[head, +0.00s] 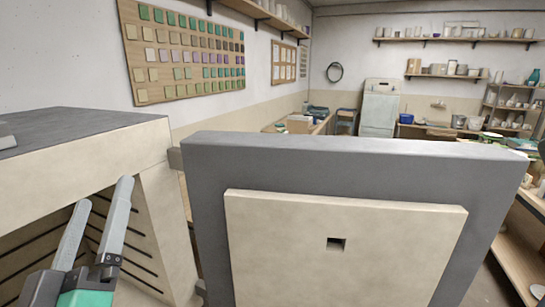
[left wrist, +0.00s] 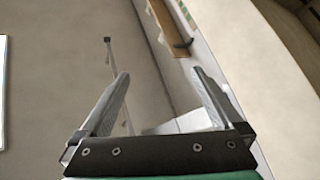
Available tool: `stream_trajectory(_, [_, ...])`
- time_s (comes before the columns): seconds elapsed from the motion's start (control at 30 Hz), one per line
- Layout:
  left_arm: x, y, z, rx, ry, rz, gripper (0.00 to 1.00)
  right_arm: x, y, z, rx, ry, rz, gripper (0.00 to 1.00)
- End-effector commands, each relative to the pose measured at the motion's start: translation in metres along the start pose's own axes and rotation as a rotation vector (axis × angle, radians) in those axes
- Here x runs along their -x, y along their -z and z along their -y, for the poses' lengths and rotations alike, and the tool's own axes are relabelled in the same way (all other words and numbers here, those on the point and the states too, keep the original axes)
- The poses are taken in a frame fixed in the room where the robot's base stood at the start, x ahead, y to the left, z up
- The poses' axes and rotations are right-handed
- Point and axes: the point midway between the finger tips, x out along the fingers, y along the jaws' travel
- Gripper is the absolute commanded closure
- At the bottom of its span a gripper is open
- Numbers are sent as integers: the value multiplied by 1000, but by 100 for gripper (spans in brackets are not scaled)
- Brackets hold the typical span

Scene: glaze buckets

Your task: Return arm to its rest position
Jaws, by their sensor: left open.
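My left gripper (head: 105,192) is at the lower left of the head view, in front of the open side of a large pale kiln (head: 85,135). Its two grey fingers point up and stand apart, with nothing between them. In the left wrist view the left gripper (left wrist: 160,73) also shows two spread, empty fingers, with pale surfaces beyond. My right gripper does not show in either view.
The kiln's open door (head: 340,240), a thick grey slab with a cream inner panel, fills the lower middle, to the right of my left gripper. A board of glaze samples (head: 185,52) hangs on the wall. Shelves with pots (head: 455,40) line the back.

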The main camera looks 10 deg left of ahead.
Motion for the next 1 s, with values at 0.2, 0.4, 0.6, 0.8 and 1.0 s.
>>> stream_trajectory(0.2, [37, 108, -106, -133, -345, -210, 0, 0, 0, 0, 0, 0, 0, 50])
stream_trajectory(0.4, [5, 157, -148, -323, -372, -227, 0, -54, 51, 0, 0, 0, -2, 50])
stream_trajectory(0.6, [-40, 224, -190, -322, -370, -224, 0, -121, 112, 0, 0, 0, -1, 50])
stream_trajectory(0.8, [-90, 299, -237, -322, -369, -223, 0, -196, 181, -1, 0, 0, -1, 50])
stream_trajectory(1.0, [-128, 357, -273, -322, -368, -222, 0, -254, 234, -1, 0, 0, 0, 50])
